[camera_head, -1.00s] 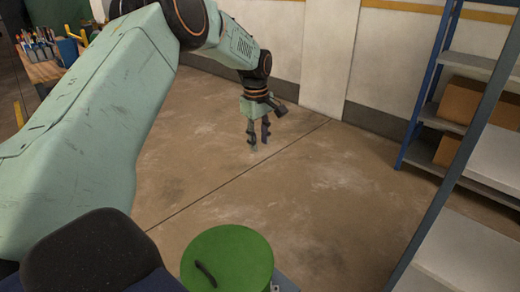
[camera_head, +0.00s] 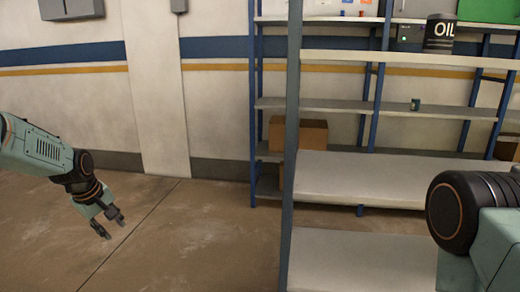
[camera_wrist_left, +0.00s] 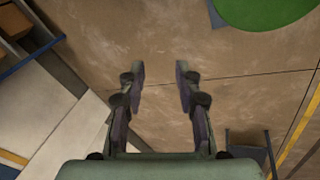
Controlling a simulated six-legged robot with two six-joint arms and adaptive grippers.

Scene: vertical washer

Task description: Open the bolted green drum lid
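The green drum lid (camera_wrist_left: 265,10) shows only in part, at the top right edge of the left wrist view. It is out of the head view now. My left gripper (camera_head: 111,228) points down over the floor at the left of the head view. In the left wrist view its two fingers (camera_wrist_left: 161,75) are apart with nothing between them, and the lid lies beyond and to the right of them. No bolt shows in the visible part of the lid. My right arm shows at the right edge of the head view; its gripper is out of view.
A shelving unit (camera_head: 340,103) with blue and grey posts stands on the right. It holds a cardboard box (camera_head: 312,134), a black oil can (camera_head: 440,32) and a small can (camera_head: 415,104). Bare concrete floor (camera_head: 200,235) lies around my left gripper.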

